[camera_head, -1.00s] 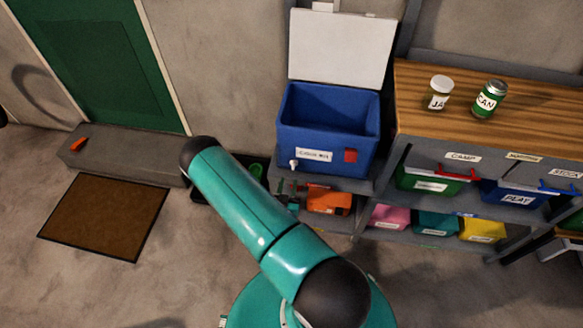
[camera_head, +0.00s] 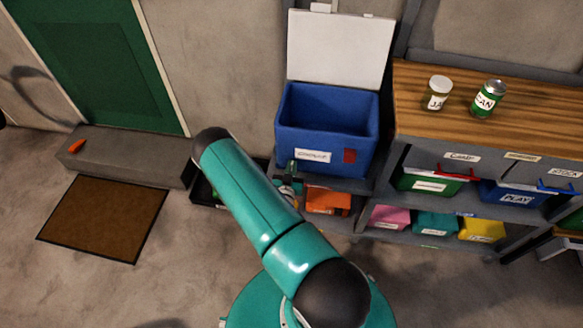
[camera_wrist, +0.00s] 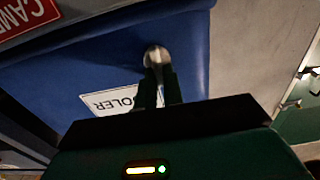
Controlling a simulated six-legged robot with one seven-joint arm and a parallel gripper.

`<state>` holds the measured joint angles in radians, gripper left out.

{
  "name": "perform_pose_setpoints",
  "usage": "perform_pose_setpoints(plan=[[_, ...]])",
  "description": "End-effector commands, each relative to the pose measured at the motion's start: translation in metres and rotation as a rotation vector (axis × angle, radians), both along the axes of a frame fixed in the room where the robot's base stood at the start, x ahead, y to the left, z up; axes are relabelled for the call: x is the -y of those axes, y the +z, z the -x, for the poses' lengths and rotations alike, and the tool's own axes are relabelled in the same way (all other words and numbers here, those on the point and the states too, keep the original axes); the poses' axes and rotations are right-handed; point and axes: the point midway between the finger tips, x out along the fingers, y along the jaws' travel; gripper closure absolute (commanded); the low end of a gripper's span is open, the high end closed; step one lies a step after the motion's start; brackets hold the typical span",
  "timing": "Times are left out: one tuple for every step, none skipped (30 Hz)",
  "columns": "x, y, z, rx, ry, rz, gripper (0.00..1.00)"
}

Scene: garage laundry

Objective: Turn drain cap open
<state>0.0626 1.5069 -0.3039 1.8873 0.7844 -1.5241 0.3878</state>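The blue cooler (camera_head: 300,140) stands on a low shelf with its white lid (camera_head: 340,48) raised. Its front bears a COOLER label (camera_head: 313,156). The pale round drain cap (camera_wrist: 156,56) sits low on the front near a corner, beside the label. In the head view my gripper (camera_head: 291,170) is at the cooler's lower left front and covers the cap. In the wrist view my gripper's two dark fingers (camera_wrist: 160,85) are close together at the cap, one on each side, and look shut on it. The exact contact is partly hidden, and the cap's turn cannot be read.
An orange bin (camera_head: 326,200) sits below the cooler. A dark tray (camera_head: 205,192) is partly behind my arm. A wooden-topped shelf (camera_head: 540,115) with a jar (camera_head: 437,93), a can (camera_head: 487,98) and several bins stands right. A brown mat (camera_head: 103,218) and open floor lie left.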

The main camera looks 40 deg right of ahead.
Motion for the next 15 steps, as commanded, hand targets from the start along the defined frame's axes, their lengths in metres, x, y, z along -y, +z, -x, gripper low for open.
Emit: perform_pose_setpoints(plan=[[-0.0002, 0.0000, -0.0001, 0.000, 0.000, 0.000, 1.00], [-0.0002, 0.0000, -0.0001, 0.000, 0.000, 0.000, 1.00], [-0.0003, -0.0001, -0.0001, 0.000, 0.000, 0.000, 1.00], [-0.0003, -0.0001, -0.0001, 0.000, 0.000, 0.000, 1.00], [-0.0004, -0.0001, -0.0001, -0.001, 0.000, 0.001, 1.00], [-0.0005, -0.0001, -0.0001, -0.002, 0.001, 0.001, 1.00], [-0.0005, -0.0001, -0.0002, -0.003, 0.001, 0.002, 1.00], [-0.0007, -0.0002, -0.0002, -0.006, 0.001, 0.004, 1.00], [-0.0009, -0.0002, -0.0003, -0.010, 0.001, 0.008, 1.00], [-0.0009, -0.0002, -0.0004, -0.015, 0.001, 0.012, 1.00], [-0.0011, -0.0002, -0.0005, -0.021, 0.002, 0.016, 1.00], [-0.0014, -0.0003, -0.0007, -0.029, 0.002, 0.023, 1.00], [-0.0017, -0.0003, -0.0009, -0.037, 0.002, 0.029, 1.00], [-0.0019, -0.0004, -0.0010, -0.047, 0.002, 0.036, 1.00], [-0.0021, -0.0005, -0.0011, -0.061, 0.002, 0.047, 1.00]])
